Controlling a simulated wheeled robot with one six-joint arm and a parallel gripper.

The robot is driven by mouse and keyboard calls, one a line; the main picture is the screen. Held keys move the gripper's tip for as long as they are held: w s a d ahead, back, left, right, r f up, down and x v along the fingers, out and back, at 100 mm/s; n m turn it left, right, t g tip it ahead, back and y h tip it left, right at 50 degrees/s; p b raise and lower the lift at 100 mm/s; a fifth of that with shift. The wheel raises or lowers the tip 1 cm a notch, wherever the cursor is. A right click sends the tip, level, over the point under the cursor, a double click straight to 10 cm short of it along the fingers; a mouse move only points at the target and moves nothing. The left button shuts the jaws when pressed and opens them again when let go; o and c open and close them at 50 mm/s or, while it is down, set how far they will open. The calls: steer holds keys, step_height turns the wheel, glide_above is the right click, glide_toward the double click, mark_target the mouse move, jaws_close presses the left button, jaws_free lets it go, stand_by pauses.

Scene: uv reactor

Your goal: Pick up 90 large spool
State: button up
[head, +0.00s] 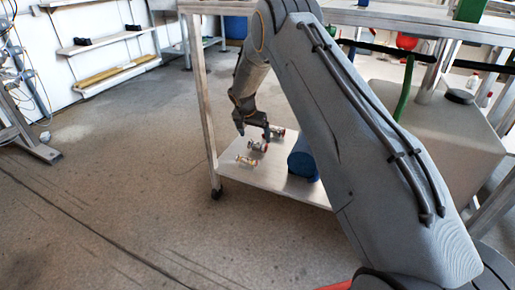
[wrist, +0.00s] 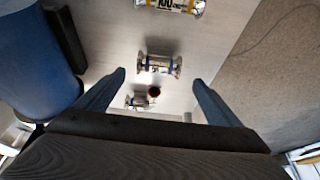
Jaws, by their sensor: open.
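Three small spools lie on the lower metal shelf of a cart. The front one (head: 246,160) has a yellowish label; in the wrist view it is cut by the top edge (wrist: 172,5) and its label seems to read 100. A middle spool (head: 257,147) also shows in the wrist view (wrist: 159,66), ahead of and between the fingertips. A back spool (head: 277,132) shows in the wrist view (wrist: 140,100) beside a dark red round spot. I cannot read a 90 on any of them. My gripper (head: 254,133) is open and empty above the spools; its fingers also show in the wrist view (wrist: 159,80).
A blue cylinder (head: 302,163) stands on the shelf (head: 266,183) right of the spools; it fills the left of the wrist view (wrist: 35,60). A cart leg (head: 203,100) rises at the shelf's left. The floor (head: 110,180) left of the cart is clear.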

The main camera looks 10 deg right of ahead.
mark_target(258, 147)
steer(key=shift+b+x, duration=1.95)
steer(key=shift+x, duration=1.65)
steer(key=shift+s, duration=0.1)
steer(key=shift+r, duration=0.1)
steer(key=c, duration=1.3)
